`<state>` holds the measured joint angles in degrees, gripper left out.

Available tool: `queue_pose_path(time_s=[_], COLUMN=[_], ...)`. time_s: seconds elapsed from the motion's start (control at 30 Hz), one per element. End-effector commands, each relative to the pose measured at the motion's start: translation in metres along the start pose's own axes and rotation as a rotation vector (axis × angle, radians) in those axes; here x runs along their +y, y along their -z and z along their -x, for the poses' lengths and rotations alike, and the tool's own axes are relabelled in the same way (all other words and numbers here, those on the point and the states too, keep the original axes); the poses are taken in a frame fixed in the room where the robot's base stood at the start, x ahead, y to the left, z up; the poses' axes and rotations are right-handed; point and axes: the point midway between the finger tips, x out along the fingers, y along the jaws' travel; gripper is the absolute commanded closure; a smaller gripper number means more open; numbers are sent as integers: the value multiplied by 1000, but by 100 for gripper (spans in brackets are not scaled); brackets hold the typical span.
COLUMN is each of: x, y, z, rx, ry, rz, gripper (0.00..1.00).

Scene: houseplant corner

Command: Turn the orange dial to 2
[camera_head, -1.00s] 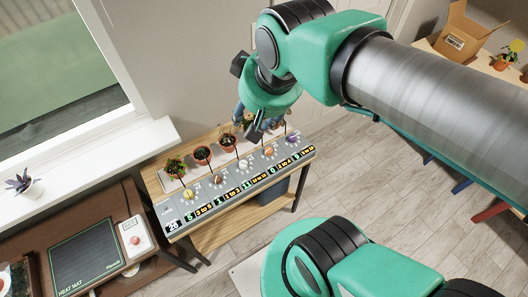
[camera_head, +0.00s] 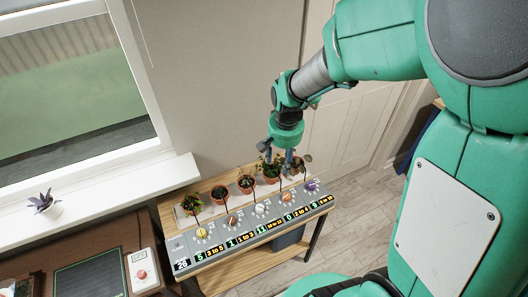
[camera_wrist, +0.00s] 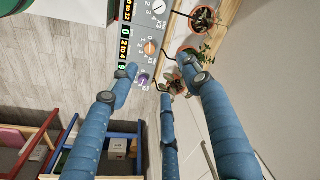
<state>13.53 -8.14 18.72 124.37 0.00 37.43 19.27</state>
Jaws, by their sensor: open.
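The orange dial (camera_head: 287,197) sits on the sloped grey panel (camera_head: 180,245), between the white dial (camera_head: 260,209) and the purple dial (camera_head: 311,186). In the wrist view the orange dial (camera_wrist: 150,47) is seen from above, and the display next to it (camera_wrist: 124,31) reads 0. Beside that display is "2 to 4". My gripper (camera_head: 279,158) hangs over the plants behind the right part of the panel. In the wrist view its blue fingers (camera_wrist: 163,80) are spread apart and empty, close around the purple dial's end of the panel. No finger visibly touches a dial.
Several potted plants (camera_head: 246,184) stand in a row just behind the panel on a wooden stand. A window sill (camera_head: 120,190) is at the left. A dark bench (camera_head: 110,240) with a heat mat (camera_head: 90,275) stands at the lower left. Open floor lies to the right.

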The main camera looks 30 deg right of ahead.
Motion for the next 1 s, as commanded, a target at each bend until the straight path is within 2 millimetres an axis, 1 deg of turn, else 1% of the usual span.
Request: queue_pose_path(time_s=[0.03, 0.2, 0.3, 0.43, 0.5, 0.6, 1.0], x=[5, 20, 28, 36, 38, 40, 40], y=[4, 15, 18, 20, 21, 22, 21], z=[-17, -67, -92, -116, -124, -128, -130], rx=[-20, -67, -89, -111, -116, -119, -120], ry=[-9, -31, -41, -52, -55, -56, -57], rz=[-25, -109, -151, -190, -202, -211, -212], gripper=[52, 52, 52, 52, 52, 52, 52])
